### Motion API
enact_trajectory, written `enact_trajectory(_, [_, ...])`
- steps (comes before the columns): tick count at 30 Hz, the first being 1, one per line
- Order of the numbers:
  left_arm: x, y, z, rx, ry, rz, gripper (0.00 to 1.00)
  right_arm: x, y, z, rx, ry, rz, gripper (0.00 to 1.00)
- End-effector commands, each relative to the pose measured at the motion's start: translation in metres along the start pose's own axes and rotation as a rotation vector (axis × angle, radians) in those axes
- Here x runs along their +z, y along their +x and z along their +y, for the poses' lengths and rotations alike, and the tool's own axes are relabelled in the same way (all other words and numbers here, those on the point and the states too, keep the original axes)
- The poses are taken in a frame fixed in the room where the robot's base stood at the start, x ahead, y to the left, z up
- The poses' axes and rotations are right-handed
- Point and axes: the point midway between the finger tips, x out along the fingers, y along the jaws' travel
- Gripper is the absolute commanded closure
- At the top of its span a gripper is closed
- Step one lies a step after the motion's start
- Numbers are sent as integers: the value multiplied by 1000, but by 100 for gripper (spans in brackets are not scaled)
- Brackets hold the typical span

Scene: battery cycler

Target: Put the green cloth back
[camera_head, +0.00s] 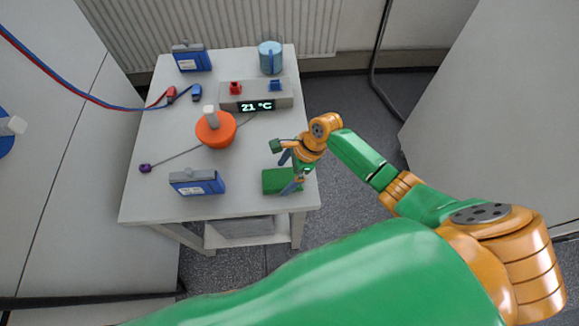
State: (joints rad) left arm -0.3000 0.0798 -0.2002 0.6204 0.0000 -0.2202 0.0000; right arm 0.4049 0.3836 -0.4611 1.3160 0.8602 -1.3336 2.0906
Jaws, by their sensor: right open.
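The green cloth (274,181) lies as a flat folded block at the front right corner of the white table. My right gripper (289,172) is open and points down at the cloth's right part. One finger overlaps the cloth in the picture; I cannot tell whether it touches. The gripper hides a little of the cloth. My left gripper is not in view.
The table (152,206) also holds a grey cycler (240,103) reading 21 °C, an orange round object (216,130), blue boxes (197,183) (192,57), a blue cylinder (270,57) and red and blue lead clips (171,94).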

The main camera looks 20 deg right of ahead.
Motion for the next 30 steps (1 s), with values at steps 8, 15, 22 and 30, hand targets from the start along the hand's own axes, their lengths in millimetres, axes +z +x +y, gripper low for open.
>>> enact_trajectory(8, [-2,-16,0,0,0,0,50,1,-66,-1,-5,-1,1,0])
enact_trajectory(15, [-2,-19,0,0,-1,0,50,0,-111,0,-1,0,0,0])
enact_trajectory(22, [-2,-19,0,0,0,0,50,0,-117,0,1,1,1,0])
enact_trajectory(30, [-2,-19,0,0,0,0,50,0,-116,0,1,-4,1,0])
